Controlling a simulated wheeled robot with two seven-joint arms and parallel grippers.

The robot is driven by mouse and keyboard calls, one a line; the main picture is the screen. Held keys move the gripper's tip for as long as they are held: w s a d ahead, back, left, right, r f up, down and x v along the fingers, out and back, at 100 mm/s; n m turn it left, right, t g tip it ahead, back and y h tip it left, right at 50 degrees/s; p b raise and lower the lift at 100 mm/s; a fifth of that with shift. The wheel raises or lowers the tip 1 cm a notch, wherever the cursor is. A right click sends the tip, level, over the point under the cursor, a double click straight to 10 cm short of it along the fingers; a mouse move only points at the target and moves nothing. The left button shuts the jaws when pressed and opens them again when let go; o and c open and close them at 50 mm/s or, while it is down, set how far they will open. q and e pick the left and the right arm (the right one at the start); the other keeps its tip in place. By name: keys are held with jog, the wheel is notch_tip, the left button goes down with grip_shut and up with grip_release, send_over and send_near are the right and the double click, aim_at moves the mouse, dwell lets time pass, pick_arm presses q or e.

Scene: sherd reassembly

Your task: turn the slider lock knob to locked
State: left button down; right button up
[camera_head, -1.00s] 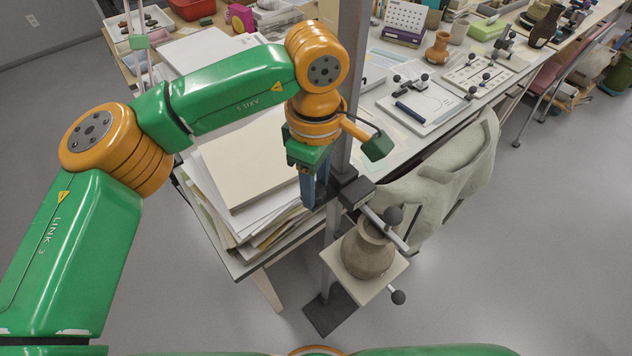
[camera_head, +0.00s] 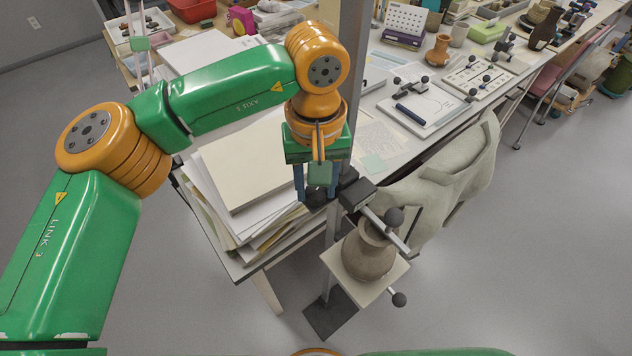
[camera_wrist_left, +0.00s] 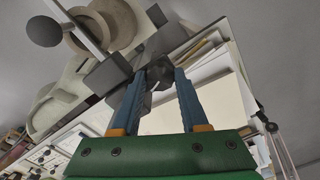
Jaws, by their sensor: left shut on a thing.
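My left gripper (camera_head: 314,194) points down beside the metal column (camera_head: 341,130). Its blue fingers are shut on the dark slider lock knob (camera_head: 316,198), on the left side of the slider. In the left wrist view the knob (camera_wrist_left: 159,72) sits between the two fingertips (camera_wrist_left: 157,78), partly hidden by them. The dark slider block (camera_head: 356,193) is on the column just right of the fingers; it also shows in the left wrist view (camera_wrist_left: 108,75). I cannot read a locked mark on the knob. My right gripper is not in view.
A brown vessel (camera_head: 368,256) stands on a pale plate (camera_head: 352,287) below the slider, beside a rod with a black ball (camera_head: 393,217). A paper stack (camera_head: 243,165) lies close left of the gripper. A draped chair (camera_head: 455,175) stands right. Open floor lies in front.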

pick_arm(q)
jog(key=shift+m, duration=2.1)
jog(key=shift+c, duration=2.1)
grip_release()
jog(key=shift+a, duration=0.1)
